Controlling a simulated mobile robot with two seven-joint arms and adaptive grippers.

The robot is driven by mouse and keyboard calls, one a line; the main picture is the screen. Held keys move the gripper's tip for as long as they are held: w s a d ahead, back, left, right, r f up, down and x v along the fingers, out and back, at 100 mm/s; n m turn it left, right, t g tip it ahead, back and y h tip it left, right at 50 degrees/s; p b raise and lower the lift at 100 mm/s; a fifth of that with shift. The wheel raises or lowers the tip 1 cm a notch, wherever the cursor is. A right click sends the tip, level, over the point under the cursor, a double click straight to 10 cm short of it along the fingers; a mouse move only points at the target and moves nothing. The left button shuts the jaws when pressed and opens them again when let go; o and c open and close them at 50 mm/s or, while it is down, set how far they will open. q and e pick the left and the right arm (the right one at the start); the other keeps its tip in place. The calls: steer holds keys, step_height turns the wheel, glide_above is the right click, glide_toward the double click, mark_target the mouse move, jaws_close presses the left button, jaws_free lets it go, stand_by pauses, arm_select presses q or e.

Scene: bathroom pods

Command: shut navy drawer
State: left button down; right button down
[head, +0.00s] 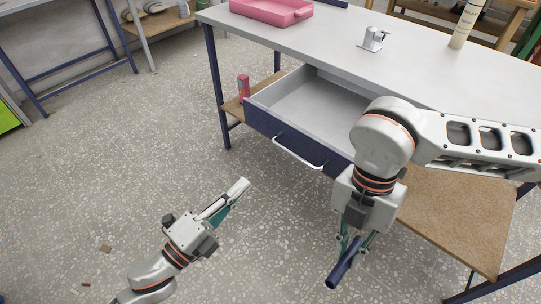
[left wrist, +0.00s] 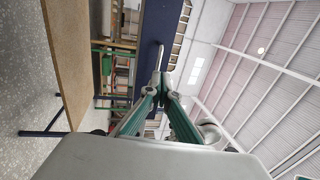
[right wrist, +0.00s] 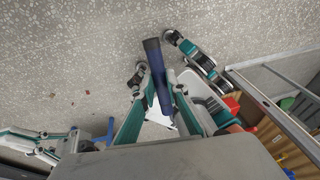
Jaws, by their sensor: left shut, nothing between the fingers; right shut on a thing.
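The navy drawer (head: 262,124) stands pulled out under the grey tabletop, its tray open and empty where it shows. A pale bar handle (head: 300,152) is on its navy front. The drawer's right end is hidden behind my right arm. My left gripper (head: 243,186) is shut and empty, below and in front of the drawer, apart from it. In the left wrist view its closed fingertips (left wrist: 158,62) show against the navy front (left wrist: 160,25). My right gripper (head: 354,243) is shut on a dark blue cylinder (head: 343,265), in front of the table; the cylinder also shows in the right wrist view (right wrist: 157,72).
The workbench (head: 335,38) bears a pink tray (head: 271,12), a small metal piece (head: 373,38) and a pale cylinder (head: 467,22). The speckled floor (head: 110,150) left of the drawer is mostly clear.

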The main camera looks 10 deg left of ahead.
arm_select(q)
steer(key=x, duration=1.1)
arm_select(e)
steer(key=shift+r, duration=0.25)
